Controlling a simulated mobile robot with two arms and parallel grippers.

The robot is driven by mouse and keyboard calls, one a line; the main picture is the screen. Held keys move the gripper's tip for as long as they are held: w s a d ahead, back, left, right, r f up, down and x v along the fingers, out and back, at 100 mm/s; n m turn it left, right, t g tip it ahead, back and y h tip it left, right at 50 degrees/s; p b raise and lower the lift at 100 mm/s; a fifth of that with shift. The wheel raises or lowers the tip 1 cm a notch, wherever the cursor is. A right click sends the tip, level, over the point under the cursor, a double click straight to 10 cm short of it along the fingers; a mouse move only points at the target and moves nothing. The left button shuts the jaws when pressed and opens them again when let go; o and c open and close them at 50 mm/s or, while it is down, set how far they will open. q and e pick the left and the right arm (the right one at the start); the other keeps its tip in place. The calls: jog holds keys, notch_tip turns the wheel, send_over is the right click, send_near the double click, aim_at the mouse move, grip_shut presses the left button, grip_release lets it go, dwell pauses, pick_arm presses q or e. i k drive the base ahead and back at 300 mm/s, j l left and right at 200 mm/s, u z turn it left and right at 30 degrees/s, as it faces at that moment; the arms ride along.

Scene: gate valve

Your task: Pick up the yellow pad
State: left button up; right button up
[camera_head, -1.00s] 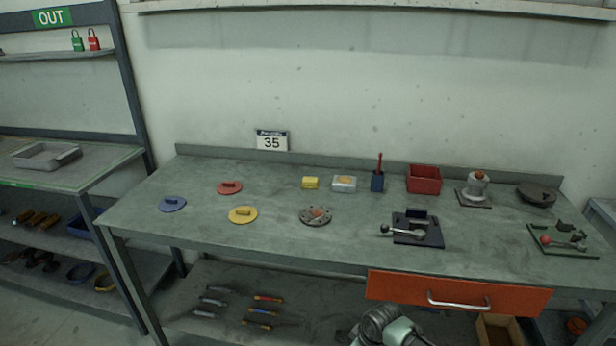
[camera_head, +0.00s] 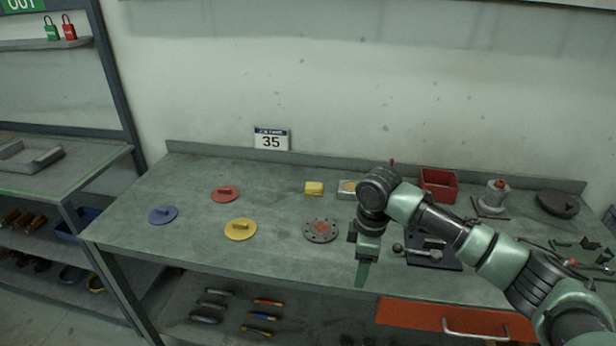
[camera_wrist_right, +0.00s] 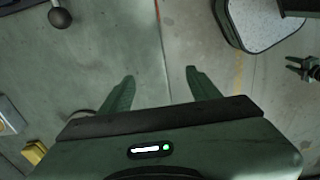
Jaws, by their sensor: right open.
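A small yellow block (camera_head: 314,188) sits farther back, left of a silver box. It appears to show at the lower left of the right wrist view (camera_wrist_right: 34,152). My right gripper (camera_head: 363,274) points down near the bench's front edge, right of the round yellow pad and well apart from it. In the wrist view its fingers (camera_wrist_right: 158,88) are spread with nothing between them.
A blue pad (camera_head: 163,215) and a red pad (camera_head: 225,194) lie near the yellow one. A round flange (camera_head: 321,231) lies between it and my right gripper. A black fixture with a ball-ended lever (camera_head: 432,252) stands beside my arm. The bench's left front is clear.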

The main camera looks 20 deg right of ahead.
aim_at(314, 190)
jog(key=i, duration=1.4)
